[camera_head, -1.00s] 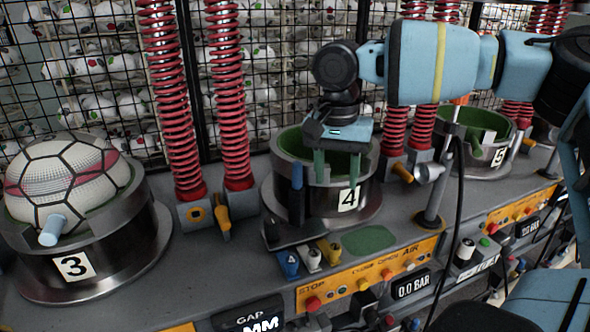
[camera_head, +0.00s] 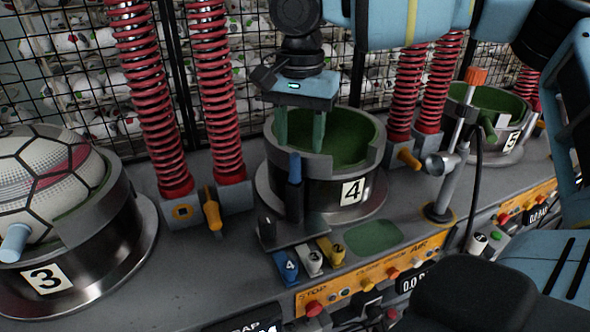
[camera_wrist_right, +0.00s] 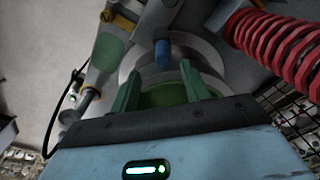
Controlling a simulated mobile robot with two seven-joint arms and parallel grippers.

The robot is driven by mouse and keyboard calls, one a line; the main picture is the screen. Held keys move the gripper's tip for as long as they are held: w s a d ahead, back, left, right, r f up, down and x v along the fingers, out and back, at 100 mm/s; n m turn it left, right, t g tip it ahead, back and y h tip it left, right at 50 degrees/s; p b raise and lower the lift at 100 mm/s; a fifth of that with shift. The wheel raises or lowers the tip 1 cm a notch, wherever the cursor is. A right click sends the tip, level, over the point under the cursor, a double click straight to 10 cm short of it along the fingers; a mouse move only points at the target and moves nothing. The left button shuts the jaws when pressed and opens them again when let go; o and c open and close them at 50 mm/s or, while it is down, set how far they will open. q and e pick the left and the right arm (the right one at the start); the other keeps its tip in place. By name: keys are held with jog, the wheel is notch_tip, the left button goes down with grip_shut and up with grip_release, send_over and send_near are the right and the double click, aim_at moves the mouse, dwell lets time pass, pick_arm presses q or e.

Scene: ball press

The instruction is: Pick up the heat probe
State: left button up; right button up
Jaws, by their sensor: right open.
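The heat probe appears to be the upright rod with a blue handle (camera_head: 295,170), standing in a dark holder (camera_head: 290,232) in front of mould 4 (camera_head: 330,192). My right gripper (camera_head: 300,143) is open and empty, its two green fingers pointing down over the near left of mould 4's opening, just behind the blue handle in the head view. In the right wrist view, the blue handle (camera_wrist_right: 162,52) lies beyond and between the fingertips (camera_wrist_right: 160,78), seemingly not touched. My left gripper is not in view.
Mould 3 (camera_head: 88,268) holds a ball (camera_head: 40,180) at left; mould 5 (camera_head: 490,120) is at right. Red springs (camera_head: 218,110) stand behind. A metal post with a nozzle (camera_head: 443,165) stands right of mould 4. Coloured switches (camera_head: 312,258) and an orange button panel line the front.

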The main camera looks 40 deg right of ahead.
aim_at(295, 154)
jog(key=shift+w+f, duration=0.1)
jog(key=shift+f, duration=0.55)
jog(key=f, duration=0.2)
jog(key=a+f, duration=0.1)
jog(key=f, duration=0.1)
jog(key=shift+d+f, duration=0.1)
jog(key=shift+f, duration=0.45)
grip_shut()
